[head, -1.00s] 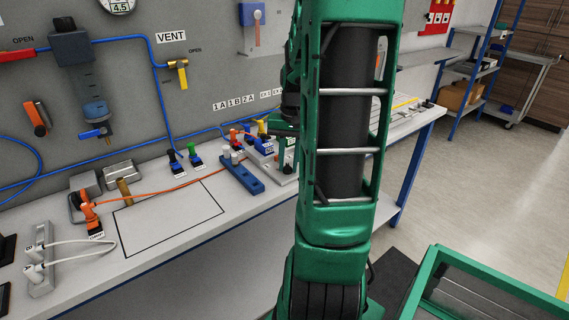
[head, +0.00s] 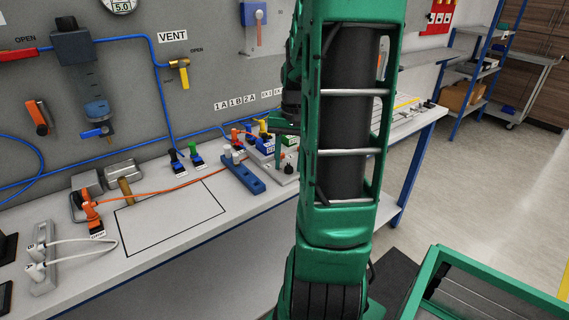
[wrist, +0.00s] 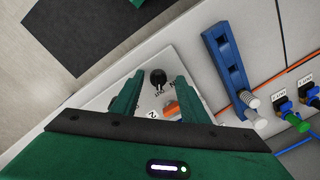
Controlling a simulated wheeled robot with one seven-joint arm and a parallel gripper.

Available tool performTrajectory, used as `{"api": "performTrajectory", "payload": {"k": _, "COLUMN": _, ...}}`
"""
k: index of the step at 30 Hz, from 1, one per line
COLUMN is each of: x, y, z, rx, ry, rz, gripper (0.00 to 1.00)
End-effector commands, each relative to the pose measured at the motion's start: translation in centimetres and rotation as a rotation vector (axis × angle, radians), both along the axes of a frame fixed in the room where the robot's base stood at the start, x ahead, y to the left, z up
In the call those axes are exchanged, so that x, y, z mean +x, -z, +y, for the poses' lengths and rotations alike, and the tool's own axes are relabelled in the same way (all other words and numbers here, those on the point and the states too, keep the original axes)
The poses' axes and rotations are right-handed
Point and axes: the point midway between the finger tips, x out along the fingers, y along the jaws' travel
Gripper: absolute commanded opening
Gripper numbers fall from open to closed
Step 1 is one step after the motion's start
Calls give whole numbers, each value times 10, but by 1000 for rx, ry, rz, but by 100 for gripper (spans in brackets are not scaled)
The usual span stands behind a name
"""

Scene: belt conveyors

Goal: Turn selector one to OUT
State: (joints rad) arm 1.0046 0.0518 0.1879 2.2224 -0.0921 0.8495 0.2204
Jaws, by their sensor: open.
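A small black selector knob (wrist: 158,76) stands on a pale plate, seen in the wrist view between and slightly beyond my fingertips. Tiny lettering beside it seems to include OUT, and a label with 2 lies nearer my palm; I cannot surely tell which selector this is. My gripper (wrist: 160,80) is open, with one green finger on each side of the knob and no clear contact. In the head view the black knob (head: 289,169) shows just left of my arm, below a green finger. My arm hides much of that area.
A blue block (wrist: 229,65) with a white-tipped end stands right of my gripper. An orange part (wrist: 171,108) lies between my fingers near the palm. Plugs (head: 195,156) and a blue rail (head: 242,173) sit on the bench. An outlined bench area (head: 170,217) is clear.

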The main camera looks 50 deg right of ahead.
Motion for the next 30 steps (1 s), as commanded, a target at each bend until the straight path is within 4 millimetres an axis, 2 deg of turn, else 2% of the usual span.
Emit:
{"api": "performTrajectory", "payload": {"k": 12, "x": -1, "y": -72, "z": -2, "rx": -3, "ry": -3, "rz": -2, "gripper": 41}}
{"api": "performTrajectory", "payload": {"k": 16, "x": -2, "y": -89, "z": -3, "rx": -1, "ry": -2, "rz": -1, "gripper": 41}}
{"api": "performTrajectory", "payload": {"k": 21, "x": -3, "y": -100, "z": -2, "rx": 1, "ry": -3, "rz": 0, "gripper": 41}}
{"api": "performTrajectory", "payload": {"k": 30, "x": -3, "y": -102, "z": -2, "rx": 1, "ry": -2, "rz": 0, "gripper": 41}}
